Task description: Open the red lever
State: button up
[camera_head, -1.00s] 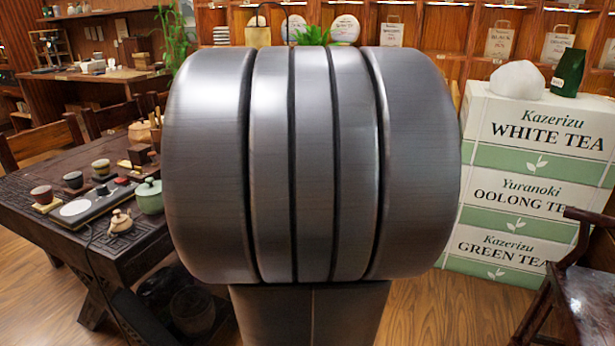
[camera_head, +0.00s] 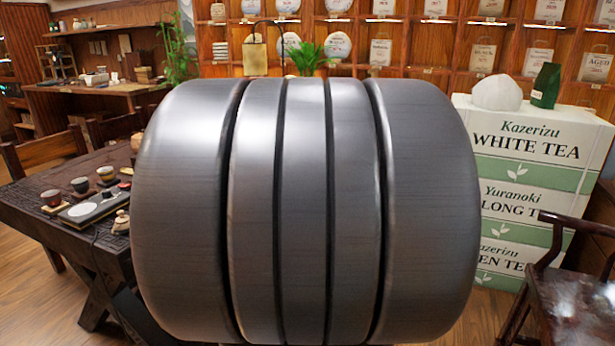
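No red lever can be made out in the head view. A large grey banded part of my own arm fills the middle of the picture and hides what is behind it. My gripper does not show, so its opening and anything in it cannot be seen.
A dark carved tea table (camera_head: 75,230) with cups (camera_head: 80,185) and a tray (camera_head: 90,209) stands at left. Stacked white-and-green tea boxes (camera_head: 525,205) stand at right, a dark wooden chair (camera_head: 570,300) before them. Wooden shelves (camera_head: 430,50) line the back wall.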

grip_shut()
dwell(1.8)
